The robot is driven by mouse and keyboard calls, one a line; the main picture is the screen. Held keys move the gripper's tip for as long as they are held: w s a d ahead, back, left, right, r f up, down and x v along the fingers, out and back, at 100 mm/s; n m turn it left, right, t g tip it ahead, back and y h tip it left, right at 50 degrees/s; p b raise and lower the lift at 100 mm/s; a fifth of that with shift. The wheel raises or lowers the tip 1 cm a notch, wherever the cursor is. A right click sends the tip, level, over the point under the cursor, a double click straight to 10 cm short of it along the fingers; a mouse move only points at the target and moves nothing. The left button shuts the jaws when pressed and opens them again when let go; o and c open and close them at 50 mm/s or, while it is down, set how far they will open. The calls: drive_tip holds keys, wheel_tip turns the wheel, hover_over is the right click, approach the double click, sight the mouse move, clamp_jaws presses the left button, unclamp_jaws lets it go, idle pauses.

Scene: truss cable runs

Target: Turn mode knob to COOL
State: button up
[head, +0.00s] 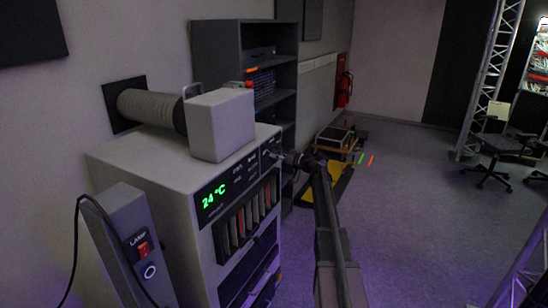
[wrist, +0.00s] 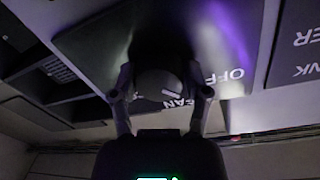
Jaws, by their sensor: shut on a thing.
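The mode knob (wrist: 158,82) is a dark round knob on a dark panel, seen close up in the wrist view. The labels OFF and FAN show beside it, tilted in the picture; a COOL label is not visible. A short white mark shows near the FAN label, but I cannot read the pointer surely. My gripper (wrist: 163,90) is shut on the knob, one finger on each side. In the head view my gripper (head: 291,158) reaches the right end of the front panel of the grey cooling unit (head: 142,160), whose green display (head: 215,198) reads 24 °C.
A grey box (head: 221,122) with a ribbed duct (head: 150,108) sits on the unit. A post with a red LAMP switch (head: 143,247) and a black cable stands front left. Shelves (head: 220,60) stand behind. The floor (head: 415,220) to the right is mostly clear.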

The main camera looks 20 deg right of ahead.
drive_tip(key=m, duration=0.4)
drive_tip(key=shift+s+m+g+p, duration=0.1)
drive_tip(key=shift+m+g+p, duration=0.2)
drive_tip(key=shift+m, duration=0.1)
drive_tip(key=m, duration=0.8)
drive_tip(key=shift+g+p, duration=0.3)
drive_tip(key=m, duration=0.4)
drive_tip(key=shift+m+y, duration=0.3)
drive_tip(key=shift+y, duration=0.1)
drive_tip(key=o, duration=1.2)
drive_tip(key=shift+d, duration=0.15)
drive_tip(key=shift+c, duration=0.2)
drive_tip(key=shift+r, duration=0.1)
